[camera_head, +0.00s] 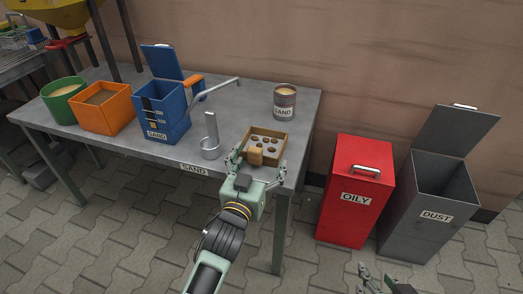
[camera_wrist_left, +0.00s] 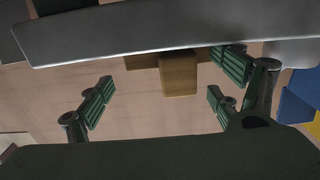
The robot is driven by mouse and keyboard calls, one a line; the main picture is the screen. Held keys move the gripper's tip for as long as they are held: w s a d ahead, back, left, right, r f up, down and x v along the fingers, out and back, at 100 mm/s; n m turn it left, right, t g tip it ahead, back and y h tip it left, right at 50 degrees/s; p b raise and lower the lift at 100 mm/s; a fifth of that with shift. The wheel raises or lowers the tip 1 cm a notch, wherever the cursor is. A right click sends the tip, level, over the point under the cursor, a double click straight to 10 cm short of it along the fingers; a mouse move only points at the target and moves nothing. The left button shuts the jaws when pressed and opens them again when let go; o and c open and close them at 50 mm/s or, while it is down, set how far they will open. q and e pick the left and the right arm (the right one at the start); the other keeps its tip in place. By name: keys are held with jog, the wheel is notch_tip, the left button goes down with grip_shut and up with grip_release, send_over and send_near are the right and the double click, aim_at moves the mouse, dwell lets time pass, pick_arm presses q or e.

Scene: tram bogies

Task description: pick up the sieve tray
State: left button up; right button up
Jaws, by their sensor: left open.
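The sieve tray (camera_head: 280,133) is a shallow wooden-framed box with several brown lumps in it, at the front right of the grey table. A tan block-like handle (camera_head: 255,156) sticks out from its near side. My left gripper (camera_head: 259,166) is open just in front of the handle, with a finger to either side. In the left wrist view the handle (camera_wrist_left: 180,75) shows beyond the open left gripper (camera_wrist_left: 160,92), and the tray is mostly hidden by the table edge. My right gripper (camera_head: 374,280) is at the bottom right, partly cut off, away from the tray.
The grey table (camera_head: 240,110) carries a metal scoop (camera_head: 210,148), a sand can (camera_head: 284,102), a blue sand box (camera_head: 165,115), an orange bin (camera_head: 103,112) and a green tub (camera_head: 63,102). A red oily bin (camera_head: 352,205) and an open grey dust bin (camera_head: 425,215) stand at right.

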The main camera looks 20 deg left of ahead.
pick_arm(q)
jog(key=c, duration=2.1)
